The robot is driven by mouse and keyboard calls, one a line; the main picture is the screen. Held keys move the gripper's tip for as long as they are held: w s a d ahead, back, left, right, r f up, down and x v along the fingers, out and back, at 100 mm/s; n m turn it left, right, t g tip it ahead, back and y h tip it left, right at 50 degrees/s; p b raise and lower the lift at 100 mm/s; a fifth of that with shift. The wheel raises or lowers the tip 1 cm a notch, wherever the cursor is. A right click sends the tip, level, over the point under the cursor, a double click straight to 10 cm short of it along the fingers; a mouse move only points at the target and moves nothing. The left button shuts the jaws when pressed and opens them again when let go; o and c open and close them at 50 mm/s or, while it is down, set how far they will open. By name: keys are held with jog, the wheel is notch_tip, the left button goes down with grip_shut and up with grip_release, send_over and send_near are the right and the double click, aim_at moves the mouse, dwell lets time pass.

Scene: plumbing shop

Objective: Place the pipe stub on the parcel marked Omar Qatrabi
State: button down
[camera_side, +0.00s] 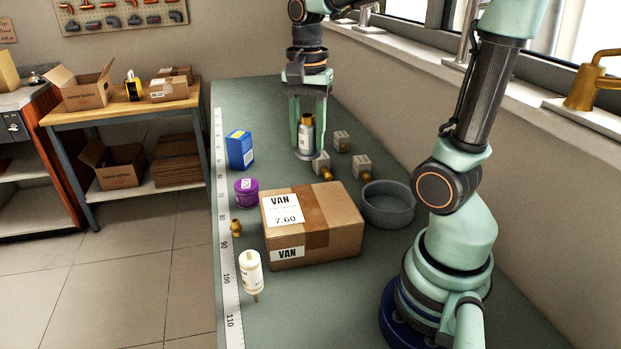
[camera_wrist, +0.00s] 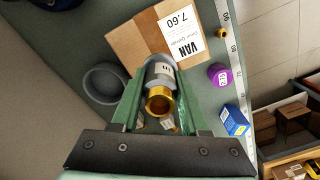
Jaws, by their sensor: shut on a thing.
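The pipe stub (camera_side: 306,140) is a grey cylinder with a brass end and a pale label; it also shows in the wrist view (camera_wrist: 160,75). My gripper (camera_side: 308,122) is shut on it and holds it upright. I cannot tell whether its base touches the bench. The parcel (camera_side: 343,240) is a brown box with tape, nearer the side camera than my gripper. Its white labels read VAN and 7.60; a small name line is too fine to read surely. It also shows in the wrist view (camera_wrist: 130,45). Nothing rests on its top.
A grey round dish (camera_side: 388,207) stands right of the parcel. Several brass-and-grey fittings (camera_side: 341,141) lie beside my gripper.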

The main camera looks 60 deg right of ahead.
notch_tip(320, 180, down, 12)
jog(key=shift+f, duration=0.2)
dwell(0.4)
jog(key=shift+f, duration=0.1)
jog(key=shift+c, duration=2.1)
grip_release()
notch_tip(320, 180, up, 12)
jog(key=shift+a+r+n, duration=0.2)
jog(key=shift+a+n, duration=0.1)
jog(key=shift+n, duration=0.1)
jog(key=s+a+r+n+t, duration=0.1)
jog(key=a+n+t, duration=0.4)
jog(key=n, duration=0.9)
jog(key=a, duration=0.2)
jog(key=shift+a+n+t, duration=0.3)
jog(key=shift+a+n, duration=0.1)
